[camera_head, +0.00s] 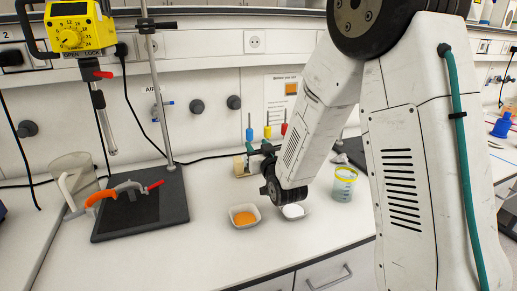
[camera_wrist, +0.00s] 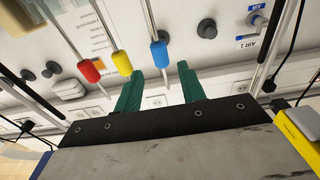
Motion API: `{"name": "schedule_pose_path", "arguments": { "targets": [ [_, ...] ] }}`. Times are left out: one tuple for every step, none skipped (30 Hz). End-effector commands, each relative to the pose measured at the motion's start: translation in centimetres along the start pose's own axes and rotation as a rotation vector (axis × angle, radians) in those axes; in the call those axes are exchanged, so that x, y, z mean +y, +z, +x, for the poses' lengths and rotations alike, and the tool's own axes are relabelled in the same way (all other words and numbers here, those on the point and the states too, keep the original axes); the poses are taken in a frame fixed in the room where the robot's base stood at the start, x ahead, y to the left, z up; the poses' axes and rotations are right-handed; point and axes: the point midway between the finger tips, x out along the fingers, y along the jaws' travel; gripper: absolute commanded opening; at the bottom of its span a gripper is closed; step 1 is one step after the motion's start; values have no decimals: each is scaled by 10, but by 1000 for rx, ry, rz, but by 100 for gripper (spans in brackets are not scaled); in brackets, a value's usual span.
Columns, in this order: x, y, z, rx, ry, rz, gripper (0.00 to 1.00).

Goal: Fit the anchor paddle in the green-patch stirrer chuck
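Three thin paddle shafts with blue (camera_head: 249,134), yellow (camera_head: 267,131) and red (camera_head: 284,129) collars stand upright at a small holder (camera_head: 240,166) near the back wall. Their lower ends are hidden, so I cannot tell which is the anchor paddle. My gripper (camera_head: 256,149) is by the holder. In the wrist view its green fingers (camera_wrist: 160,74) are apart, with the blue-collared shaft (camera_wrist: 159,53) showing between them; I cannot tell its depth. A yellow stirrer (camera_head: 75,32) with a dial and a downward spindle (camera_head: 103,115) is at upper left. I see no green patch.
The stirrer's stand has a dark base plate (camera_head: 140,222) with an orange-handled clamp (camera_head: 100,197) over it and a clear jug (camera_head: 72,178) beside it. Two small dishes, orange-filled (camera_head: 244,215) and white-filled (camera_head: 293,211), and a yellow-rimmed beaker (camera_head: 344,184) stand near my arm.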

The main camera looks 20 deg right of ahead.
Motion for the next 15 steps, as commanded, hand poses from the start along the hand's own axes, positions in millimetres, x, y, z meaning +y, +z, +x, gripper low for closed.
{"name": "schedule_pose_path", "arguments": {
  "targets": [
    [0, 0, 5, 0, 0, 0, 40],
    [0, 0, 8, 1, 0, 0, 40],
    [0, 0, 14, 1, 0, 0, 40],
    [0, 0, 18, 0, 0, 0, 40],
    [0, 0, 22, -1, 0, 0, 40],
    [0, 0, 28, 0, 0, 0, 40],
    [0, 0, 33, 0, 0, 0, 40],
    [0, 0, 37, 0, 0, 0, 40],
    [0, 0, 43, -1, 0, 0, 40],
    [0, 0, 47, -1, 0, 0, 40],
    [0, 0, 51, -1, 0, 0, 40],
    [0, 0, 56, 0, 0, 0, 40],
    [0, 0, 60, 0, 0, 0, 40],
    [0, 0, 63, -2, 0, 0, 40],
    [0, 0, 68, -2, 0, 0, 40]
  ]
}}
